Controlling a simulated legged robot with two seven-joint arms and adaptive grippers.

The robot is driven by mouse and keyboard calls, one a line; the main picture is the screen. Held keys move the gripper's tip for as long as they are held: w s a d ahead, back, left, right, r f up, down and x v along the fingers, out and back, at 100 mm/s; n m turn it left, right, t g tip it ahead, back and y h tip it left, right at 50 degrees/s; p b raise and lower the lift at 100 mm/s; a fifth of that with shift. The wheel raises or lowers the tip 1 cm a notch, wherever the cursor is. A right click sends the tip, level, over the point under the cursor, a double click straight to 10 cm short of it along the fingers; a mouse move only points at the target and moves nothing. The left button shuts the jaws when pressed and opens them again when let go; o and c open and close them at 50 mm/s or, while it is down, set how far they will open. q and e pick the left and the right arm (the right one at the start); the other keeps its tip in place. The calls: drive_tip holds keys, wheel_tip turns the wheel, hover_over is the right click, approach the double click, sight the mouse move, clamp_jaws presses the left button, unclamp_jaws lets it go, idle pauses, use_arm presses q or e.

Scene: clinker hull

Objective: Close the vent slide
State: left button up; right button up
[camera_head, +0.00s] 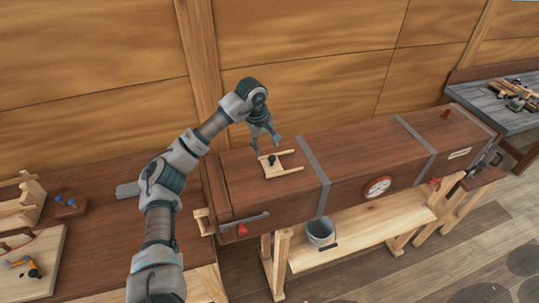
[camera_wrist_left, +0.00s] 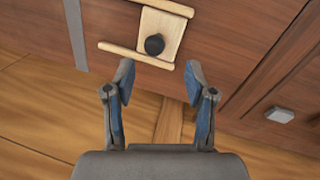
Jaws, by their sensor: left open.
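The vent slide is a small pale wooden plate (camera_head: 268,168) with a black knob (camera_head: 271,160), lying between two pale rails on top of the long brown wooden box. The plate sits at the left end of the rails, and the rails run on to the right past it. In the left wrist view the plate (camera_wrist_left: 168,24) and its round black knob (camera_wrist_left: 154,44) show just beyond the fingertips. My left gripper (camera_head: 266,146) is open and empty, close to the knob, with its fingers pointing down toward it. Whether it touches anything is unclear. My right gripper is out of view.
The long box (camera_head: 345,165) has grey metal straps, a round gauge (camera_head: 377,187) and a red-handled lever (camera_head: 243,230) on its front. A grey bucket (camera_head: 320,232) stands below. A workbench (camera_head: 100,215) with tools is at the left. The wooden wall is close behind.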

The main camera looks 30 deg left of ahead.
use_arm(q)
drive_tip(key=shift+s+d+r, duration=0.2)
drive_tip(key=shift+r, duration=0.75)
drive_tip(key=shift+s+d+r, duration=0.15)
drive_tip(key=shift+d+r, duration=0.05)
drive_tip(key=shift+r, duration=0.7)
drive_tip(key=shift+s+d+r, duration=0.2)
drive_tip(key=shift+r, duration=0.75)
